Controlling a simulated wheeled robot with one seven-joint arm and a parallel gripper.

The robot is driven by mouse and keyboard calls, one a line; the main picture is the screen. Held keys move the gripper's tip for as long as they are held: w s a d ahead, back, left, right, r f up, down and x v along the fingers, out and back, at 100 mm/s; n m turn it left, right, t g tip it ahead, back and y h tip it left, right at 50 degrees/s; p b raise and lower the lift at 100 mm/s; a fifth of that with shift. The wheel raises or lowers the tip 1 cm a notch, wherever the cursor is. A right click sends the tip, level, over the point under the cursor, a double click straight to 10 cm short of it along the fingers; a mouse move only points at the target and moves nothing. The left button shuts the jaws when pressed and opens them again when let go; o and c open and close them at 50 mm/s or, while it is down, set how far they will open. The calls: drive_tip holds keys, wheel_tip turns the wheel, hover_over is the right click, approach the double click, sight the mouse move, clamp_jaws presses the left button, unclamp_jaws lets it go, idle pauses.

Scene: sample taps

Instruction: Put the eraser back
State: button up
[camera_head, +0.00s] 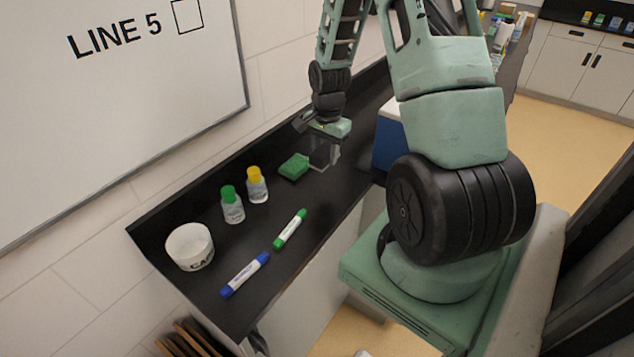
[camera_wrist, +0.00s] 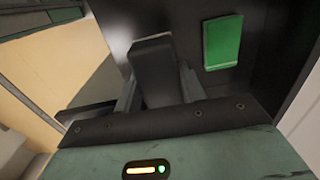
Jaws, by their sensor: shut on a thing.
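My gripper (camera_head: 320,143) is low over the black counter, pointing down. In the wrist view its two fingers (camera_wrist: 160,88) are shut on a dark grey block, which looks like the eraser (camera_wrist: 153,62). In the head view the eraser (camera_head: 322,159) shows below the gripper, partly hidden by the fingers. I cannot tell whether it touches the counter. A green block (camera_head: 294,166), perhaps a sponge, lies on the counter just left of it. It also shows at the upper right of the wrist view (camera_wrist: 222,42).
The counter (camera_head: 200,290) also holds a white cup (camera_head: 190,246), a green-capped bottle (camera_head: 232,205), a yellow-capped bottle (camera_head: 257,185), a blue marker (camera_head: 245,274) and a green marker (camera_head: 290,229). A blue box (camera_head: 387,146) stands right of my gripper. A whiteboard (camera_head: 120,90) hangs behind.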

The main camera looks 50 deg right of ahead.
sight(327, 189)
drive_tip(key=shift+s+d, duration=0.15)
drive_tip(key=shift+s, duration=0.2)
drive_tip(key=shift+f+p, duration=1.6)
drive_tip(key=shift+f, duration=3.4)
drive_tip(key=shift+f, duration=0.2)
drive_tip(key=o, duration=1.1)
drive_tip(key=shift+r, duration=0.1)
